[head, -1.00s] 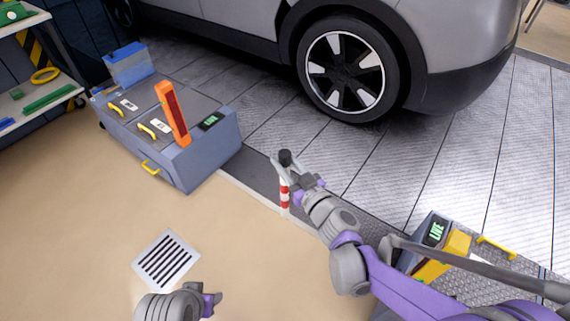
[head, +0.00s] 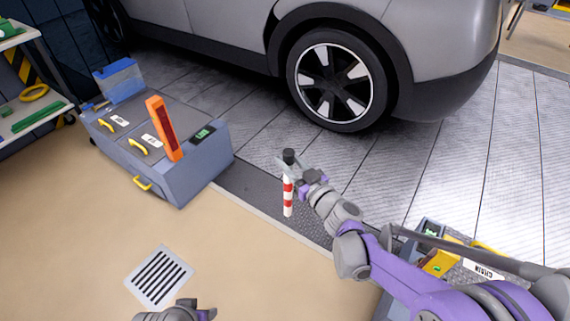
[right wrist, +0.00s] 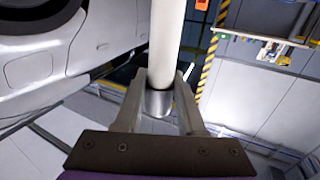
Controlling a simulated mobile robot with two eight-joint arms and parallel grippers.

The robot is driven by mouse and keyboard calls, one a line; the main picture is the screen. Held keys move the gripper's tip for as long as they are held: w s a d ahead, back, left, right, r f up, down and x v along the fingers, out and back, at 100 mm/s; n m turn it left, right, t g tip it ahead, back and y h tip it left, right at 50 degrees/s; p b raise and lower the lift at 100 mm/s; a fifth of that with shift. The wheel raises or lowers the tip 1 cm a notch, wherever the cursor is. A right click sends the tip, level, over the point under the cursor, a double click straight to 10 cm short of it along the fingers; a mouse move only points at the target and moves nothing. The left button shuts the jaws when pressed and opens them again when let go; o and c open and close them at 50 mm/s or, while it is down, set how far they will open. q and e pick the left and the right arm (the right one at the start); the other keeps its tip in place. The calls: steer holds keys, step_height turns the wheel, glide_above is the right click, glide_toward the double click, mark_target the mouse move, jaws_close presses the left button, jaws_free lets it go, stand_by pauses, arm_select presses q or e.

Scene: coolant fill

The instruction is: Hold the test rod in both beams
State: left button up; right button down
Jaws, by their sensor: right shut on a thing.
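The test rod (head: 288,197), striped red and white with a black top, hangs about upright from my right gripper (head: 289,169). The gripper is shut on it near the top. In the right wrist view a pale shaft with a metal collar (right wrist: 158,103) lies between the two fingers. An orange post with a dark red face (head: 164,128) stands on a grey-blue cabinet (head: 180,188) to the left, with a green-lit display (head: 203,134). A yellow unit (head: 440,262) at right is partly hidden by my right arm. Beams are not visible. My left gripper (head: 207,313) is cut off at the bottom edge.
A grey car with its wheel (head: 337,80) stands behind on a tiled metal floor. A floor grate (head: 159,276) lies in the tan floor at left. A blue bin (head: 120,80) sits on the cabinet. The floor between cabinet and rod is clear.

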steer(key=w+d, duration=0.3)
steer(key=w, duration=0.2)
steer(key=shift+d, duration=0.35)
stand_by(0.3)
steer(key=shift+w, duration=0.1)
stand_by(0.5)
